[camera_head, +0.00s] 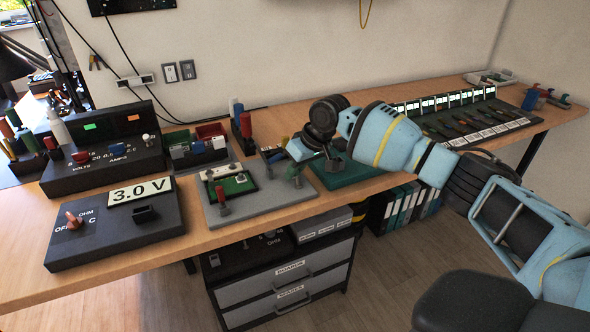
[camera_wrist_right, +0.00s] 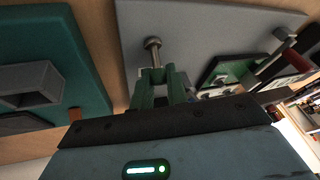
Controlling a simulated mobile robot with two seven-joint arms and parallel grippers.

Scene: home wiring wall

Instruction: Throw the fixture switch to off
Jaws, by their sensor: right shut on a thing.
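The grey fixture plate (camera_head: 268,203) lies on the bench with a small green board (camera_head: 236,186) on it. In the right wrist view the plate (camera_wrist_right: 190,25) fills the top, with the green board (camera_wrist_right: 222,70) to the right. A metal switch lever with a round tip (camera_wrist_right: 152,46) stands at the plate's edge. My right gripper (camera_wrist_right: 163,82) is shut on this lever; its green fingers cover the lower part. In the head view my right gripper (camera_head: 295,172) is at the plate's right end, and the lever is hidden there. My left gripper is not in view.
A black meter box reading 3.0 V (camera_head: 140,190) and a black supply box (camera_head: 100,165) stand to the left. A teal base (camera_head: 350,175) lies right of the plate. A long rack (camera_head: 450,115) stands farther right. Drawers (camera_head: 285,280) stand below the bench.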

